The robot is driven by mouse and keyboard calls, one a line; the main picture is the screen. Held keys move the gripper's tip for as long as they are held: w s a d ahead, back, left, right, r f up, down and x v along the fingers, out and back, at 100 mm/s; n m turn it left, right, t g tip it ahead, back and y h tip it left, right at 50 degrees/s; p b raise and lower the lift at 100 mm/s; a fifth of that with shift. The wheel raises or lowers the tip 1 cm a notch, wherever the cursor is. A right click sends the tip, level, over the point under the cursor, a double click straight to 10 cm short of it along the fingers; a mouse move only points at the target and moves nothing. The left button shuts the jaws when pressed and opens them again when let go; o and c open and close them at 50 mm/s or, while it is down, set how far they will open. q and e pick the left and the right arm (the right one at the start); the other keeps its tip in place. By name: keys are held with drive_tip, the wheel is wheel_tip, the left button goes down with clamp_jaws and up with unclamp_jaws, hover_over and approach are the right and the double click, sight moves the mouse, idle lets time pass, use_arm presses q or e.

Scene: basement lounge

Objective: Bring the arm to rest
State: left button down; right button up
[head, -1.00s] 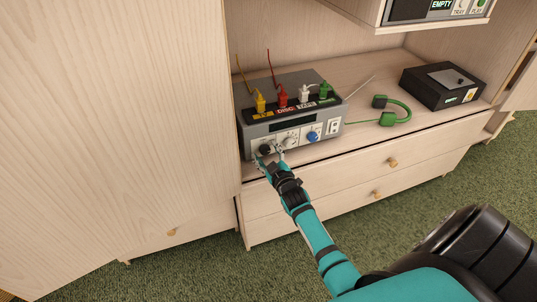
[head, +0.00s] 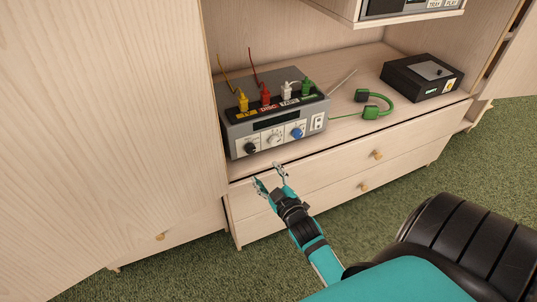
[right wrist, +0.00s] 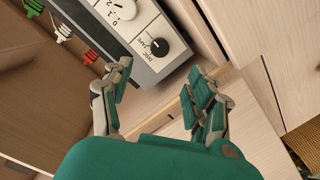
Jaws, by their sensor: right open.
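My right gripper (head: 269,181) is open and empty. In the head view it hangs in front of the cabinet's upper drawer, below and apart from the grey switch box (head: 275,128). In the right wrist view the two fingers (right wrist: 155,100) are spread, with the box's front panel and a black knob (right wrist: 159,47) beyond them. The box carries a black, a white and a blue knob, and yellow, red, white and green plugs stand in its top. My left gripper is not in view.
The wooden cabinet shelf (head: 345,130) also holds a black box (head: 422,77) and a green cable with connectors (head: 371,104). Two drawers with round knobs (head: 377,154) lie below. A tall wooden panel (head: 100,120) stands at left. Green carpet (head: 400,185) lies open in front.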

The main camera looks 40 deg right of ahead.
drive_tip(key=shift+f, duration=0.1)
idle(0.3)
